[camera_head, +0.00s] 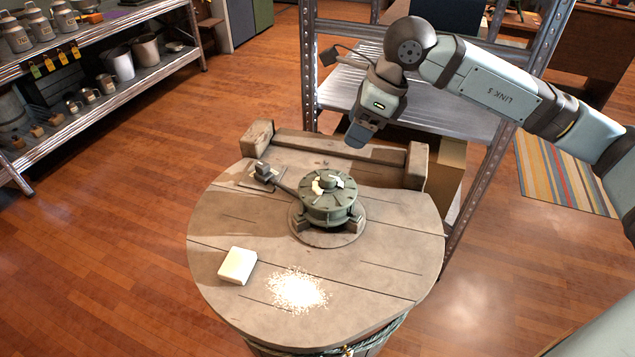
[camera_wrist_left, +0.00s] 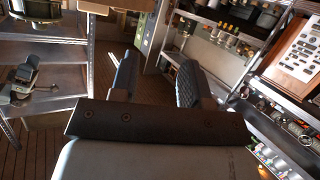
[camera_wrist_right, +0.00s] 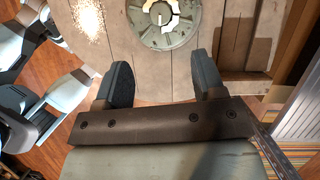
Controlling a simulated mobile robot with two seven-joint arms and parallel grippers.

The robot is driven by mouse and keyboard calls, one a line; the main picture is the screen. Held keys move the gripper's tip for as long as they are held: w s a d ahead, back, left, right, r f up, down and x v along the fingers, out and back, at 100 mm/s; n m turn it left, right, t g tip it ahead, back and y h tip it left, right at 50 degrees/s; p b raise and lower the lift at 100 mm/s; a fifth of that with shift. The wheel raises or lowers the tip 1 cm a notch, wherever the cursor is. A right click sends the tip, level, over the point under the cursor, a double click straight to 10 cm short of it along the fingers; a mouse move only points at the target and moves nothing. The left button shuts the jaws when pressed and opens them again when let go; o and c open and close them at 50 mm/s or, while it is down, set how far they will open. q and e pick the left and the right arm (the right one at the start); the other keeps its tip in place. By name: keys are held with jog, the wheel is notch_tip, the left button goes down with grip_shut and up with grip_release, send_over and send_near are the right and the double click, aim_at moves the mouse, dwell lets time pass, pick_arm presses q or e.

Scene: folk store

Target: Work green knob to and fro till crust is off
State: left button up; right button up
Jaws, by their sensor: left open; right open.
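A green round drum (camera_head: 328,207) stands on a round base on the wooden barrel top (camera_head: 400,220).
A white block (camera_head: 238,265) and scattered white flakes (camera_head: 296,290) lie at the front of the top. A wooden rail (camera_head: 340,150) borders its back. A small dark part (camera_head: 265,173) sits left of the drum. A metal rack (camera_head: 420,105) stands behind.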

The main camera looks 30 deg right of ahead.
aim_at(328, 176)
jog(key=b+x, duration=0.2)
jog(key=x, duration=1)
jog(key=shift+w+f, duration=0.15)
jog(key=shift+f, duration=0.25)
jog(key=shift+w+a+f+b, duration=0.1)
jog(key=shift+a+f+b, duration=0.1)
jog(key=shift+f+b, duration=0.15)
pick_arm(q)
jog(key=r, duration=0.1)
jog(key=w+d+r+t+h, duration=0.1)
jog(key=r, duration=0.1)
jog(key=d+r+t, duration=0.1)
jog(key=r, duration=0.1)
jog(key=shift+w+d+r+h, duration=0.1)
jog(key=shift+w+d+h, duration=0.05)
jog(key=shift+d+h, duration=0.15)
jog(key=shift+a, duration=0.15)
pick_arm(e)
jog(key=c, duration=0.9)
